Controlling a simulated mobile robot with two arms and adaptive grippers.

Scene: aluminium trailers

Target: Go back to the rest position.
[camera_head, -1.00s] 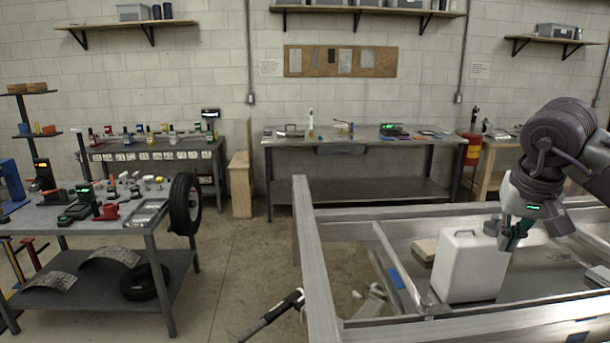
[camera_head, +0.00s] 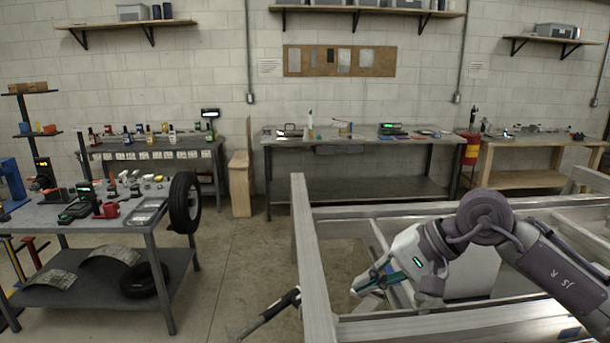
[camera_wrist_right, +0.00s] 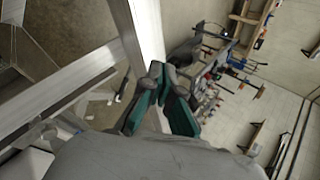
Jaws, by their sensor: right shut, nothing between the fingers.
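My right gripper (camera_head: 366,283) is low over the front left part of the aluminium trailer frame (camera_head: 313,270), pointing left. Its teal-padded fingers show in the right wrist view (camera_wrist_right: 163,74), shut with nothing between them. My right arm reaches across from the right edge of the head view. A white container (camera_head: 474,286) stands inside the frame, mostly hidden behind my right arm. My left gripper is in neither view.
A workbench with parts (camera_head: 120,211) and a tyre (camera_head: 186,203) stand at the left. Benches (camera_head: 365,140) line the back wall. A black-and-grey rod-like part (camera_head: 268,316) lies left of the frame. The floor (camera_head: 235,260) between is clear.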

